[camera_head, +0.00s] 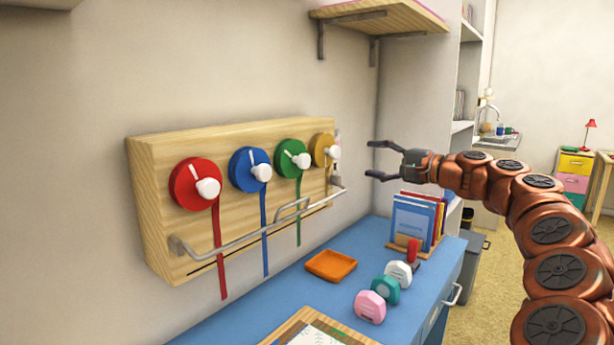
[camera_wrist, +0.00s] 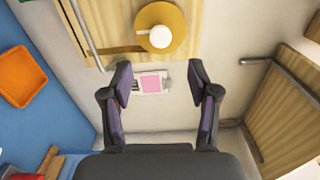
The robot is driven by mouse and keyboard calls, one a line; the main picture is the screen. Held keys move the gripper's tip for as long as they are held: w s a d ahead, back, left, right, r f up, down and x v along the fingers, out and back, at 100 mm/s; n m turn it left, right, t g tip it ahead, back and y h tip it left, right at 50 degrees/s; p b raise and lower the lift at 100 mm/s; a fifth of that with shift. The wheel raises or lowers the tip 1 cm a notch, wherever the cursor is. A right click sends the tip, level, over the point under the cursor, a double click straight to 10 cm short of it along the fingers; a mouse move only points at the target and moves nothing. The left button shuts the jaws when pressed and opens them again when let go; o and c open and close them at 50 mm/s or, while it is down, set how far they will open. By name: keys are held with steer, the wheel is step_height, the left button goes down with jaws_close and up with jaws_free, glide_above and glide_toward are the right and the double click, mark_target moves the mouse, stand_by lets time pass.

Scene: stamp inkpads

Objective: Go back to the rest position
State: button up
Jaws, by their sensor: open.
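My gripper (camera_head: 380,160) is open and empty, in the air in front of the yellow dial at the right end of the wooden wall panel. In the wrist view my gripper (camera_wrist: 163,88) has its two fingers spread wide, with the wall between them. The yellow dial (camera_wrist: 178,20) with its white knob lies just beyond the fingertips in that view. In the head view the yellow dial (camera_head: 319,146) is apart from my fingers. My arm reaches in from the right.
The wooden panel (camera_head: 150,215) carries red (camera_head: 183,184), blue (camera_head: 240,168) and green (camera_head: 284,158) dials with hanging ribbons and a metal rail. The blue desk (camera_head: 250,315) below holds an orange tray (camera_head: 331,265), stamps (camera_head: 370,306) and a book rack (camera_head: 412,220). A wooden shelf (camera_head: 400,18) juts out above.

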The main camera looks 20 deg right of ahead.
steer(key=shift+a, duration=0.1)
steer(key=s+a+f+n+g, duration=0.2)
steer(key=s+a+f+g, duration=0.1)
steer(key=a, duration=0.6)
steer(key=s+a+f+n+g+y, duration=0.1)
steer(key=s+a+f+n+g, duration=0.2)
steer(key=a, duration=0.5)
steer(key=s+a+f+n+g, duration=0.2)
steer(key=s+a+g, duration=0.15)
steer(key=a, duration=0.55)
steer(key=s+a+f+n+g+h, duration=0.2)
steer(key=s+a+f, duration=0.3)
steer(key=s+f, duration=0.3)
steer(key=s+f+n+g+h, duration=0.2)
steer(key=s+f+g+h, duration=0.15)
steer(key=s+f, duration=0.7)
steer(key=s+d+f+g+h, duration=0.1)
steer(key=s+d+f+h, duration=0.3)
steer(key=s, duration=0.5)
steer(key=s+d+f+g+h, duration=0.2)
steer(key=s+d+f, duration=0.35)
steer(key=s, duration=0.35)
step_height(320, 180, up, 16)
steer(key=t+p, duration=0.1)
steer(key=p, duration=1.4)
steer(key=shift+w+d+r+n, duration=0.2)
steer(key=shift+d+r+n, duration=0.05)
steer(key=shift+n, duration=0.15)
steer(key=shift+y, duration=0.25)
